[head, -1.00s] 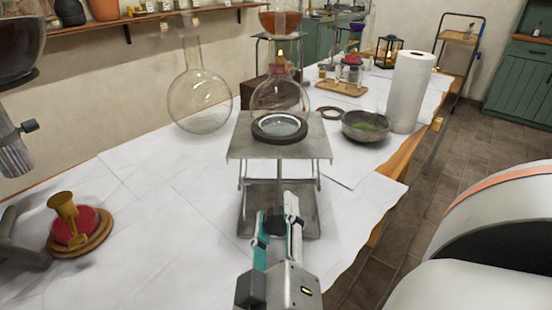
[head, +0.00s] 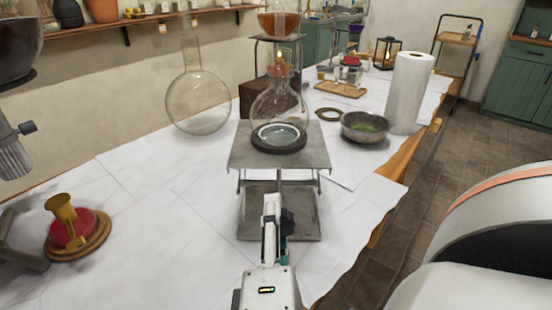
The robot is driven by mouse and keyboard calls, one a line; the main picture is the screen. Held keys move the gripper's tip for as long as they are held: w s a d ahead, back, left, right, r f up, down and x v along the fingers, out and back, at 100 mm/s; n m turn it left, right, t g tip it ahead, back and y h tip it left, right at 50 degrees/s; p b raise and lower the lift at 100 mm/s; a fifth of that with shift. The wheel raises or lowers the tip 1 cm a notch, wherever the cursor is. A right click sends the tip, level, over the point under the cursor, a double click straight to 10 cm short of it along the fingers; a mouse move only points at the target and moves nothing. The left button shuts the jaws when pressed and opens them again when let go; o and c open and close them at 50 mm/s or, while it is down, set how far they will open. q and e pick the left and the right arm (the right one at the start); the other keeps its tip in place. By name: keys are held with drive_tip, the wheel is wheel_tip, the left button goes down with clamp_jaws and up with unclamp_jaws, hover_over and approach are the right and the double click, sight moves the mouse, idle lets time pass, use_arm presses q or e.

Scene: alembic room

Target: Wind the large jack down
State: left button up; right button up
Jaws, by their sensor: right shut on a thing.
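The large jack is a grey metal lab jack with a square top plate (head: 240,157) and a base plate (head: 309,226) on the white-covered table. A clear round flask (head: 280,103) sits in a dark ring on its top plate. My right gripper (head: 276,206) reaches in from the front, rolled nearly edge-on, with its fingertips at the middle of the jack's front. It is shut on the jack's knob, which the fingers hide. My left gripper is not in view.
A large empty flask (head: 198,100) stands behind left. A stone bowl (head: 365,127) and a paper towel roll (head: 408,92) stand right of the jack. A brass-and-red object on a wooden base (head: 75,230) is at left. The table between is clear.

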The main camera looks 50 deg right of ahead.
drive_tip(key=shift+n, duration=1)
drive_tip(key=n, duration=0.2)
drive_tip(key=shift+f+n+p, duration=0.1)
drive_tip(key=shift+n+p, duration=0.2)
drive_tip(key=shift+p, duration=0.05)
drive_tip(key=shift+n, duration=0.9)
drive_tip(key=shift+n+p, duration=0.35)
drive_tip(key=shift+n, duration=0.25)
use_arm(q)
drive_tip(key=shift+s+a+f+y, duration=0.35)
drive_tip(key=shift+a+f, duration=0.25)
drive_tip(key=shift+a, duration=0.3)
use_arm(e)
drive_tip(key=shift+s+f+n, duration=0.1)
drive_tip(key=shift+n, duration=0.7)
drive_tip(key=o, duration=1.1)
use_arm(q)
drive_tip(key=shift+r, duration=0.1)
